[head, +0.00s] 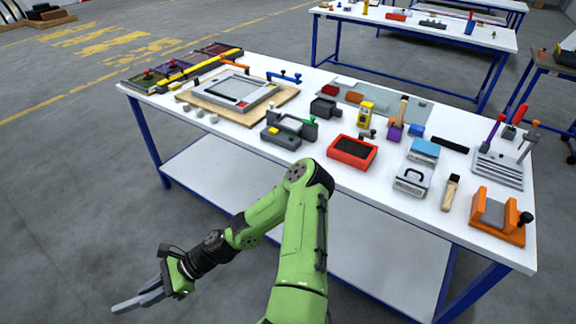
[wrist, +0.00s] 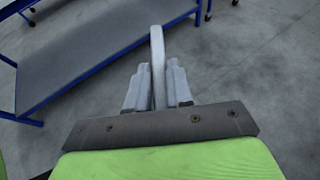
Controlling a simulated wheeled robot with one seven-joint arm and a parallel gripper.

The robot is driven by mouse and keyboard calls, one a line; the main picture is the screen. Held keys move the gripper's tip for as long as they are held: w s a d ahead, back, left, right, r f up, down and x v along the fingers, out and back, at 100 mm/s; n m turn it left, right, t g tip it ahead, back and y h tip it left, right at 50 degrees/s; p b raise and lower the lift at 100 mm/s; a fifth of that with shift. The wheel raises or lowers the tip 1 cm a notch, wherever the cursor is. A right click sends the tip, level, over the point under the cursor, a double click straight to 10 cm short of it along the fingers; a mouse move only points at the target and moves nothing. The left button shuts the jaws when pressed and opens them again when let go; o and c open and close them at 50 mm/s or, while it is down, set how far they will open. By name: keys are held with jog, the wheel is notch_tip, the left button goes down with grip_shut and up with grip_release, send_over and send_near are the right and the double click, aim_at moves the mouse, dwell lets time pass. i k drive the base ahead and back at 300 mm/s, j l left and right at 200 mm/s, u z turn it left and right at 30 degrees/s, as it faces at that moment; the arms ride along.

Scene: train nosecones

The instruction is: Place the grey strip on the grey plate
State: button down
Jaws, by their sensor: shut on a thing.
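My gripper (head: 152,290) is low at the left in the head view, in front of the table and over the floor. It is shut on a grey strip (head: 126,304), which sticks out past the fingers. In the wrist view the strip (wrist: 157,55) stands up between the two fingertips (wrist: 157,88). A grey plate-like frame (head: 216,98) lies on a wooden board at the back left of the table, well apart from the gripper. A slotted grey plate (head: 495,174) lies at the right end; I cannot tell which one the task names.
The white table (head: 335,190) carries a red box (head: 352,151), a dark grey fixture (head: 281,139), small grey blocks (head: 200,113), a white case (head: 412,180) and an orange holder (head: 497,216). A lower shelf (head: 225,180) lies underneath. The floor around my gripper is clear.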

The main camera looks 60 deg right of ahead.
aim_at(493, 210)
jog(key=z, duration=0.45)
jog(key=i+j+z, duration=0.1)
jog(key=z, duration=0.4)
jog(key=i+z, duration=0.1)
jog(key=z, duration=0.35)
jog(key=j+z, duration=0.15)
jog(key=z, duration=0.35)
jog(key=j+z, duration=0.1)
jog(key=z, duration=0.35)
jog(key=i, duration=0.05)
